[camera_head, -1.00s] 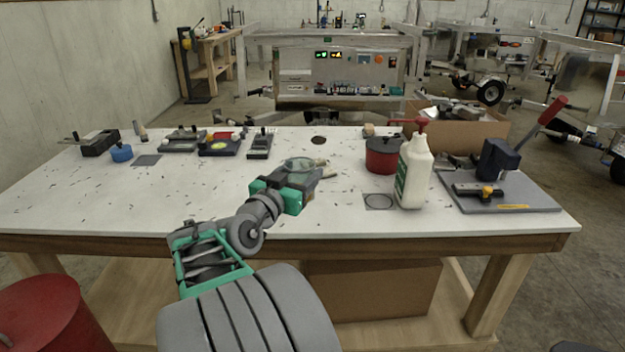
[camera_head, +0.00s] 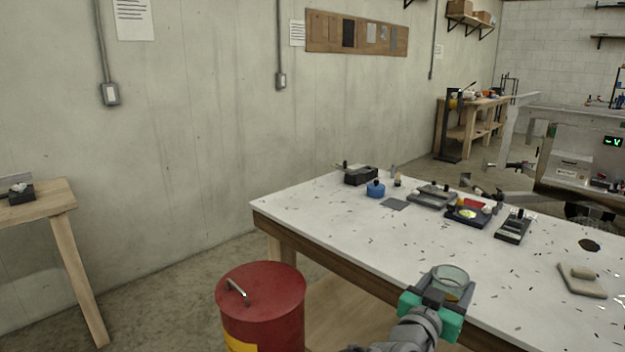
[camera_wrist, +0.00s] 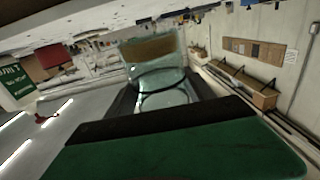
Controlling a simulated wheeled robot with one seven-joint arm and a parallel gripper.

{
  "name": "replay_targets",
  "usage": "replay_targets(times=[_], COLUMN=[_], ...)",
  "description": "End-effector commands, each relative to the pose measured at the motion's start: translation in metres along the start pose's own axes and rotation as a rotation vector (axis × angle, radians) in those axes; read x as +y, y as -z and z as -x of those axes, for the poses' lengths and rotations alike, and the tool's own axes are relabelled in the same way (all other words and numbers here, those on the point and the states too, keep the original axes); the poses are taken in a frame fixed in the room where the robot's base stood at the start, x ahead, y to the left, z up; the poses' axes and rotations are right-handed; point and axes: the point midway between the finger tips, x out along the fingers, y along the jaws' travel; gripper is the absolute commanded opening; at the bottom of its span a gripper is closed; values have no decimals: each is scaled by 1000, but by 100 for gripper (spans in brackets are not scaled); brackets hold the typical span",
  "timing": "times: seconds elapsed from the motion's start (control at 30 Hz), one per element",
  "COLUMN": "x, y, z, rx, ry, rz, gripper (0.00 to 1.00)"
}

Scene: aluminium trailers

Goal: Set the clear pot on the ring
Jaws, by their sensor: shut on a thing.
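The clear pot (camera_head: 451,276) is a small glass vessel with its rim facing up. My gripper (camera_head: 434,301) is shut on it and holds it near the front edge of the white table (camera_head: 345,225). In the wrist view the clear pot (camera_wrist: 156,68) sits between the dark jaws, with an amber-brown patch showing through the glass. The ring is outside the current head view, and I cannot make it out in the wrist view.
A red drum (camera_head: 262,305) stands on the floor left of the table. A blue container (camera_head: 375,189), a grey square (camera_head: 394,204) and several small devices line the back. A beige pad (camera_head: 583,281) lies at right. Between them the tabletop is mostly clear, with scattered dark bits.

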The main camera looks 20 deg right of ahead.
Motion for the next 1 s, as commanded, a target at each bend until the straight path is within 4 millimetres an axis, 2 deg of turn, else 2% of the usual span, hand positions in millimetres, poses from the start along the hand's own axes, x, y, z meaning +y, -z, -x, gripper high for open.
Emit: replay_targets(times=[0.03, 0.1, 0.2, 0.3, 0.4, 0.5, 0.73, 1.0], x=[-30, -70, -119, -156, -183, -202, -232, -242], y=[-5, -11, -15, -14, -11, -8, -6, 10], z=[15, 39, 76, 110, 139, 163, 207, 200], rx=[1, 2, 3, 3, 2, 2, 2, 4], ry=[81, 191, 335, 451, 542, 612, 733, 719], rz=[0, 0, -1, -3, -4, -2, -1, 1], gripper=[15, 15, 15, 15, 15, 15, 15, 15])
